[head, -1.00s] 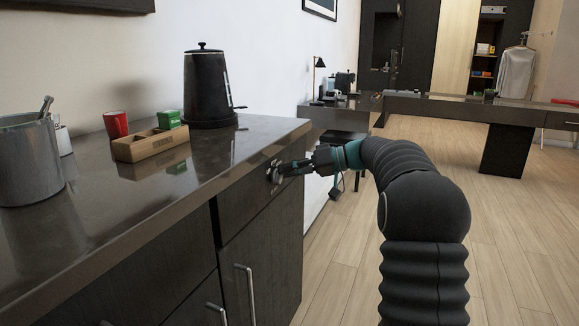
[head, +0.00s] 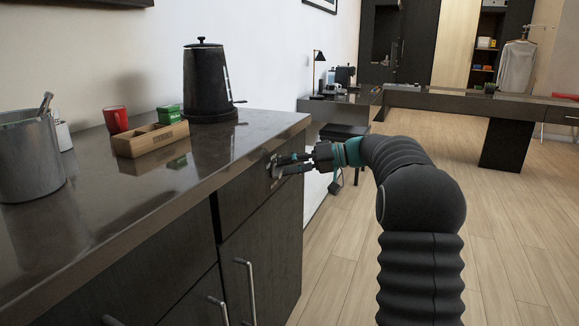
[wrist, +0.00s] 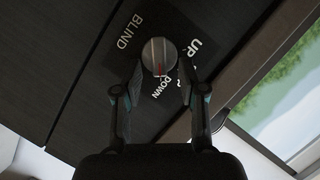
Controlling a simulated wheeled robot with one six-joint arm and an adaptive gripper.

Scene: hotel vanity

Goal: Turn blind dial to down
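The blind dial is a round silver knob (wrist: 158,56) on a dark plate lettered BLIND, UP and DOWN (wrist: 122,42). Its red mark points toward the word DOWN in the wrist view. In the head view my gripper (head: 282,165) reaches the panel from the right.
The dark counter (head: 100,215) overhangs the panel just above my gripper. It holds a black kettle (head: 207,85), a wooden box (head: 150,139), a red cup (head: 116,120) and a metal bin (head: 30,160). Open floor (head: 340,275) lies to the right.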

